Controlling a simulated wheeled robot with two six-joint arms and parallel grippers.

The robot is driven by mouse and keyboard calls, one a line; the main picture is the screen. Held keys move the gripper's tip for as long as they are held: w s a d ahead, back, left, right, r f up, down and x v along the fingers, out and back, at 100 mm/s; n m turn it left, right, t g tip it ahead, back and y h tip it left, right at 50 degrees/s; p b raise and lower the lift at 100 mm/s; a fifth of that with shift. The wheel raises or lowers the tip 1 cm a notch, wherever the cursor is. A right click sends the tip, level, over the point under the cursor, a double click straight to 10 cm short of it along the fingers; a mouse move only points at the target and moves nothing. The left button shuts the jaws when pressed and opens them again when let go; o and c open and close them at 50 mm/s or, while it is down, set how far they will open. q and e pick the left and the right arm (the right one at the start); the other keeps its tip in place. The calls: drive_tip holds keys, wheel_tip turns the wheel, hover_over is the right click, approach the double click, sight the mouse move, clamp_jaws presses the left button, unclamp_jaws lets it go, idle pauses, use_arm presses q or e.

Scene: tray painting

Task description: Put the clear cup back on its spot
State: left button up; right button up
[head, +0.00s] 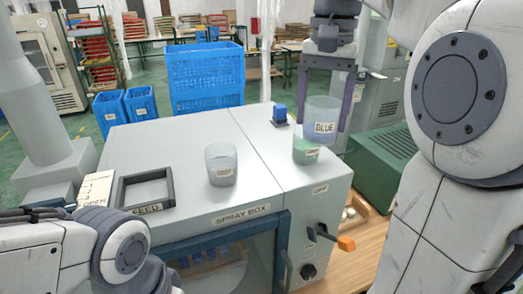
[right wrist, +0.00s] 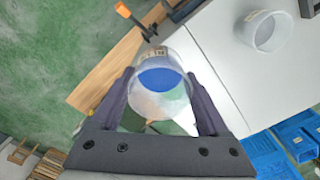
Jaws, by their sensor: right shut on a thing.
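A clear cup (head: 221,165) with a small label stands upright on the grey spray box (head: 255,212) in the head view. It also shows at the upper right of the right wrist view (right wrist: 266,31). My right gripper (head: 324,108) is shut on a different cup, the blue cup (head: 322,115), which is labelled BLUE and holds blue liquid (right wrist: 160,80). The blue cup is above the box's right part, in front of a green cup (head: 306,150) that it partly hides. The clear cup is left of my right gripper, apart from it. My left gripper is out of view; only my left arm shows.
A dark square frame (head: 145,204) lies on the box's left, beside a small sign (head: 95,190). A blue knob-like piece (head: 280,115) stands behind the green cup. An orange-handled lever (head: 345,243) sticks out at the front right. The top between frame and clear cup is free.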

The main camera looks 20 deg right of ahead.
drive_tip(key=w+a+f+p, duration=0.1)
drive_tip(key=w+a+f, duration=0.1)
drive_tip(key=w+a+f+p, duration=0.1)
drive_tip(key=w+a+f, duration=0.1)
drive_tip(key=w, duration=0.1)
drive_tip(key=w+a+f+p, duration=0.1)
drive_tip(key=w+a+f, duration=0.1)
drive_tip(key=w+a, duration=0.1)
drive_tip(key=shift+w+f, duration=0.1)
wheel_tip(320, 180, down, 4)
drive_tip(key=shift+r+p, duration=0.1)
drive_tip(key=shift+p, duration=0.35)
drive_tip(key=shift+f, duration=0.2)
drive_tip(key=shift+f, duration=0.1)
drive_tip(key=shift+f, duration=0.1)
drive_tip(key=o, duration=1.5)
